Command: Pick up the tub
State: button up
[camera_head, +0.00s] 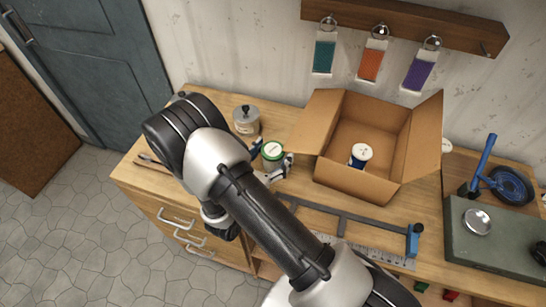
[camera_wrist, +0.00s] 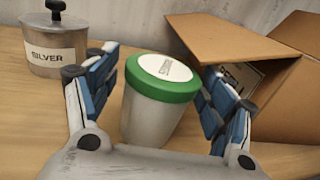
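A light grey tub with a green-rimmed lid and a white top label (camera_head: 273,151) stands on the wooden bench, left of the cardboard box. It also shows in the middle of the wrist view (camera_wrist: 160,95). My gripper (camera_head: 273,158) is at this tub, with one blue-padded finger on each side of it; both fingers show in the wrist view (camera_wrist: 162,95). The fingers are spread, with a narrow gap on the left; contact on the right is unclear. The tub's lower front is hidden by my gripper's body.
An open cardboard box (camera_head: 338,172) stands close on the right, holding a white-lidded blue container (camera_head: 361,155). A metal pot labelled SILVER (camera_wrist: 52,45) stands on the left. A dark metal frame (camera_head: 345,221) lies in front. Coloured tags hang on a wall rail (camera_head: 400,22).

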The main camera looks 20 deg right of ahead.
jog(key=c, duration=1.2)
jog(key=shift+c, duration=0.2)
jog(key=shift+a+r, duration=0.1)
